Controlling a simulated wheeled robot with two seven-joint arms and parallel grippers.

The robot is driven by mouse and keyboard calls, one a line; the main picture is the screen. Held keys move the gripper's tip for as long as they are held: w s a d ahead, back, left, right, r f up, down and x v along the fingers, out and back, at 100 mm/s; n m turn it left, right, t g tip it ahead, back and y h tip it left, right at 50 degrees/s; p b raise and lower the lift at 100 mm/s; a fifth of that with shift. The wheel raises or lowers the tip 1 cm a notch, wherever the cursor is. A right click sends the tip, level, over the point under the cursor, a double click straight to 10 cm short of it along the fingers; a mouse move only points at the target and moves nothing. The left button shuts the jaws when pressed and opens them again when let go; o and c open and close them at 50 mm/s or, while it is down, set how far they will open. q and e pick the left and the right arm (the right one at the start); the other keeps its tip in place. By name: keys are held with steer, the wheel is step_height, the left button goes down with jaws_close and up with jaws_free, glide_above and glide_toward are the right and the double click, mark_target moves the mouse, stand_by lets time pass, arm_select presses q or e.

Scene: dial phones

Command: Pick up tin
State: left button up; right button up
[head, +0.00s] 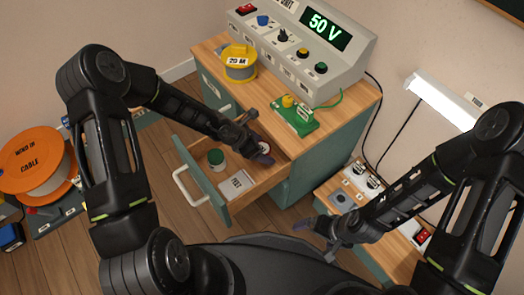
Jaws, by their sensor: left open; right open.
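A small round tin with a dark green top (216,157) stands in the open drawer (186,163), toward its front left. My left gripper (258,137) is open above the back right of the drawer, to the right of the tin and apart from it. A small round object with a pale and reddish face (263,147) shows partly behind the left gripper's fingers; I cannot tell what it is. My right gripper (314,240) is open and empty, low in front of the small bench on the right.
A pale labelled block (236,185) lies in the drawer near the tin. On the cabinet top stand a yellow spool (240,63), a green device (296,117) and a power unit reading 50 V (322,27). An orange cable reel (35,160) is at far left.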

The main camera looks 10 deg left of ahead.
stand_by(0.3)
arm_select(q)
steer(key=c, duration=1.5)
